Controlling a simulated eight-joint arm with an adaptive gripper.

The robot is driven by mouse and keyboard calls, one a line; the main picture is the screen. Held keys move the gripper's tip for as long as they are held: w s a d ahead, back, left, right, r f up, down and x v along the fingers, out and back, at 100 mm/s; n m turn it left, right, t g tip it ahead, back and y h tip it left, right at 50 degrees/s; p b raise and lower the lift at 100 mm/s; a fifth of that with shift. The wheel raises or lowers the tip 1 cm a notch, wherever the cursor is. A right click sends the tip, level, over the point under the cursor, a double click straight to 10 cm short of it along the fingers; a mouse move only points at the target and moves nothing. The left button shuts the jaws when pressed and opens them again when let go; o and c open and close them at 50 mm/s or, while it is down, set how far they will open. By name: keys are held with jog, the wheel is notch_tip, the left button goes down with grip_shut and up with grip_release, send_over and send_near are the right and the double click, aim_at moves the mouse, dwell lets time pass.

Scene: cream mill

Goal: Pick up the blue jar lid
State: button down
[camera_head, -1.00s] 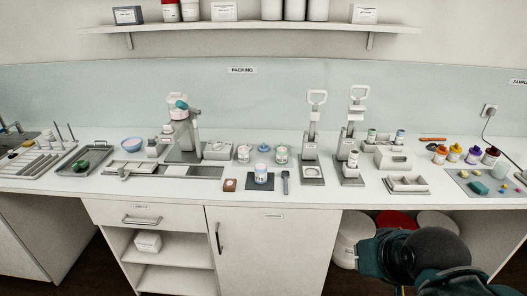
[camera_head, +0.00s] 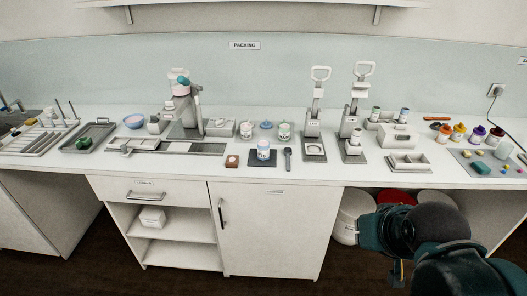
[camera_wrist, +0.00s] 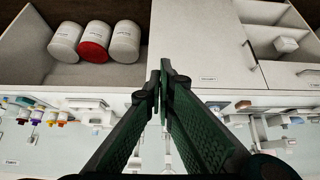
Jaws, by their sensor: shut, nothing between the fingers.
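The small blue jar lid (camera_head: 266,125) lies on the white counter, between and slightly behind two small lidded jars, a left one (camera_head: 246,131) and a right one (camera_head: 285,132). A white jar with a coloured label (camera_head: 263,150) stands in front of it on a dark mat. My gripper (camera_wrist: 163,76) is shut and empty in the wrist view, its two green-black fingers together. It is well away from the lid, in front of the counter at the lower right in the head view. I cannot make out the lid in the wrist view.
Two lever presses (camera_head: 314,125) (camera_head: 356,127) stand right of the jars, and a dispenser-like stand (camera_head: 188,110) stands to the left. White and red tubs (camera_wrist: 95,42) sit under the counter.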

jog(key=c, duration=3.1)
grip_release()
jog(key=shift+c, duration=0.2)
jog(key=o, duration=1.1)
jog(key=shift+w+r, duration=0.1)
jog(key=shift+r, duration=0.05)
